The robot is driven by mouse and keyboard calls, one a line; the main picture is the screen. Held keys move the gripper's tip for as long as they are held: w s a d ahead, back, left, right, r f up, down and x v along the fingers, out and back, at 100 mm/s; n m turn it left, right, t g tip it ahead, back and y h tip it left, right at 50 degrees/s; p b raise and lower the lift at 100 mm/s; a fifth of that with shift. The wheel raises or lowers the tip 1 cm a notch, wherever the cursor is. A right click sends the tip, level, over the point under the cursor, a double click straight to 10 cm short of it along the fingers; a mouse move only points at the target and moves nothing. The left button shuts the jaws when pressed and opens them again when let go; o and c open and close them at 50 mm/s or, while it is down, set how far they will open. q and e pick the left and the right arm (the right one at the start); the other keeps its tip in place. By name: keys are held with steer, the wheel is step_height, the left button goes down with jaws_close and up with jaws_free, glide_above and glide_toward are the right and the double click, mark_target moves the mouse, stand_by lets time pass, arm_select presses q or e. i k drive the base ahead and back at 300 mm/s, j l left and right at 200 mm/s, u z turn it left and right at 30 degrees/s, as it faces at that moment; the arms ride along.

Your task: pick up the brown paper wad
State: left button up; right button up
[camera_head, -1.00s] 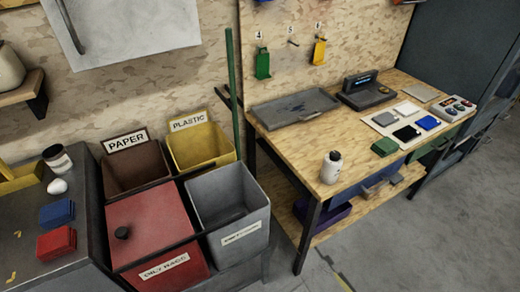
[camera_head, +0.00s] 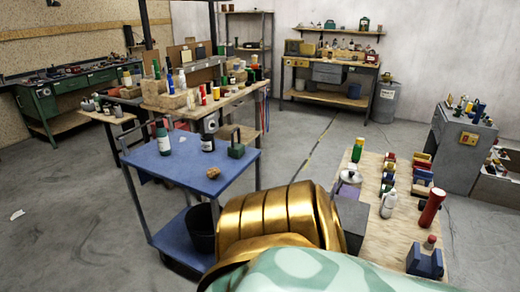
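A small brown crumpled lump, which looks like the brown paper wad (camera_head: 213,172), lies on the blue top of a cart (camera_head: 185,160), near its front edge. Nothing covers it. Neither of my grippers shows in the view. A large gold and pale green part, apparently of my arm, fills the bottom middle and hides the floor right of the cart.
A crowded wooden table (camera_head: 400,222) is at right. Floor at left is mostly clear.

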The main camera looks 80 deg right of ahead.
mark_target(212, 173)
steer(key=z, duration=2.3)
